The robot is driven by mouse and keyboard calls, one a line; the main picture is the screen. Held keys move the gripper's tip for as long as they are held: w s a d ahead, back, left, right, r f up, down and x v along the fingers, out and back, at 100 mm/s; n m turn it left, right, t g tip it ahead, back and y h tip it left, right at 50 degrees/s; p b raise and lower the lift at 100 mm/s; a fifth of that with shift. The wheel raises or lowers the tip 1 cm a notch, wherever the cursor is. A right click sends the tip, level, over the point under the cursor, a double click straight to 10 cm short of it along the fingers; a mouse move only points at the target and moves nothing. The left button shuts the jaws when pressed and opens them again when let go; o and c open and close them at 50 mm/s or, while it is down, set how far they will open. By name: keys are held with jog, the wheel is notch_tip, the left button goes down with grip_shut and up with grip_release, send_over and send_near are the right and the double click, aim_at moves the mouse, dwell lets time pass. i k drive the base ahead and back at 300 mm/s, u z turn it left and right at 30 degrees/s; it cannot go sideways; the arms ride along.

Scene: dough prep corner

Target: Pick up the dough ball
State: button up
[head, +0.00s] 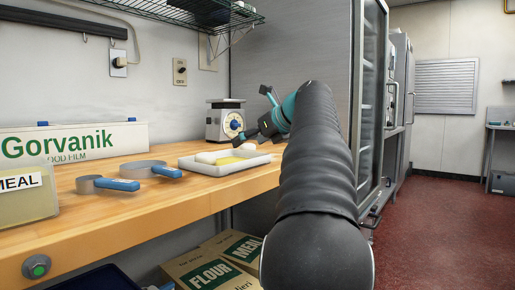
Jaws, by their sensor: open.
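A white tray (198,169) lies on the wooden counter near its right end. A pale rounded lump (211,157), which looks like the dough ball, sits at the tray's left part. My gripper (254,118) is open and empty, above and behind the tray's right end, in front of the scale. My dark arm hides part of the gripper and the area right of the tray.
A kitchen scale (225,120) stands behind the tray. Two metal measuring cups with blue handles (118,184) (167,171) lie left of it. A "MEAL" tub (28,194) and a film box (75,141) stand farther left. A wire shelf (190,14) hangs above.

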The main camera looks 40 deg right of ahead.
aim_at(249, 146)
jog(key=z, duration=1.2)
